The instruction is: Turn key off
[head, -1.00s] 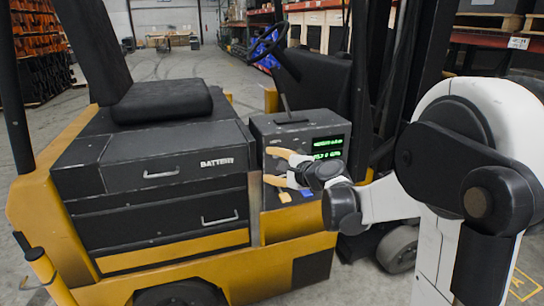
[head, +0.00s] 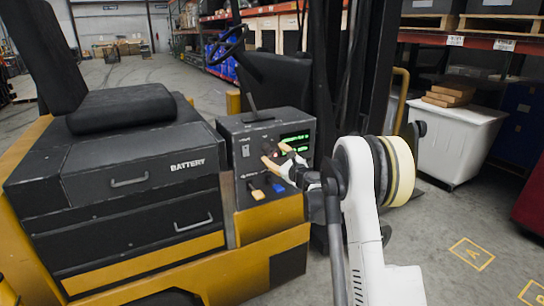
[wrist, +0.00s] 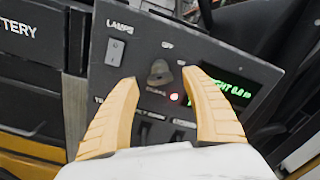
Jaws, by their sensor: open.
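The key switch is a grey key-like knob (wrist: 160,72) on the dark control panel (wrist: 100,75) in the wrist view. An OFF label is above it, and a small red light glows just below right. Whether the key points to off or on is unclear. My gripper (wrist: 160,78) is open, with its two tan fingers on either side of the key. I cannot tell whether they touch it. In the head view my gripper (head: 274,154) is at the front of the panel, left of the lit green display (head: 295,138), and hides the key.
A LAMPS rocker switch (wrist: 115,52) is left of the key. An orange lever (head: 257,195) and a blue lever (head: 278,187) are below my gripper. The yellow forklift (head: 150,245) fills the left. A white bin (head: 455,138) stands at the right.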

